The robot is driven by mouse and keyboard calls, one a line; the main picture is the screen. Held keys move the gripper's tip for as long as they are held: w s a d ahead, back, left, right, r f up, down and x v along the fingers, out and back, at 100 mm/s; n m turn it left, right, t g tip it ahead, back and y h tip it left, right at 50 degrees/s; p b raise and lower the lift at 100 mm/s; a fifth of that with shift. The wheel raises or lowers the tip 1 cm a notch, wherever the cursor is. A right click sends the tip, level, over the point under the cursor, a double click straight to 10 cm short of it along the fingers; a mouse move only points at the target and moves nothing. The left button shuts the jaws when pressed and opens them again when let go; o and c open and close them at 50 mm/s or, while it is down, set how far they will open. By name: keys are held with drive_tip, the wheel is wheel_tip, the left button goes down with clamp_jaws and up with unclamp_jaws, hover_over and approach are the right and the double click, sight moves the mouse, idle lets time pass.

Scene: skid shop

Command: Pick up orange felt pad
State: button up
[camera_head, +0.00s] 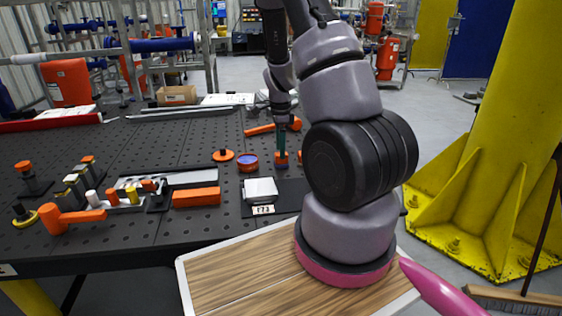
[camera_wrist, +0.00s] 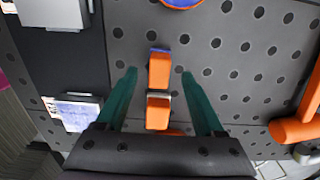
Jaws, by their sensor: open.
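In the wrist view a small orange block with a blue edge (camera_wrist: 159,70) lies on the dark perforated bench between the tips of my two green fingers. It looks like the felt pad, but its material is too small to tell. A second orange piece with a grey-white edge (camera_wrist: 158,112) lies closer to the palm, also between the fingers. My gripper (camera_wrist: 158,76) is open, with gaps on both sides of the blocks. In the head view my gripper (camera_head: 281,140) points down over the bench, just above an orange and blue piece (camera_head: 281,162); my arm hides what lies to its right.
A white-topped block (camera_head: 260,190) on a black mat, a round blue and orange tin (camera_head: 248,162) and an orange disc with a knob (camera_head: 222,155) stand nearby. An orange hammer-like tool (camera_head: 270,128) lies behind. A wooden board (camera_head: 235,280) is in front.

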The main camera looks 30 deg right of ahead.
wheel_tip(320, 180, down, 4)
drive_tip(key=shift+d+r, duration=0.1)
drive_tip(key=shift+r, duration=0.1)
clamp_jaws()
wheel_tip(320, 180, up, 10)
drive_tip(key=shift+r, duration=0.1)
drive_tip(key=c, duration=0.8)
unclamp_jaws()
clamp_jaws()
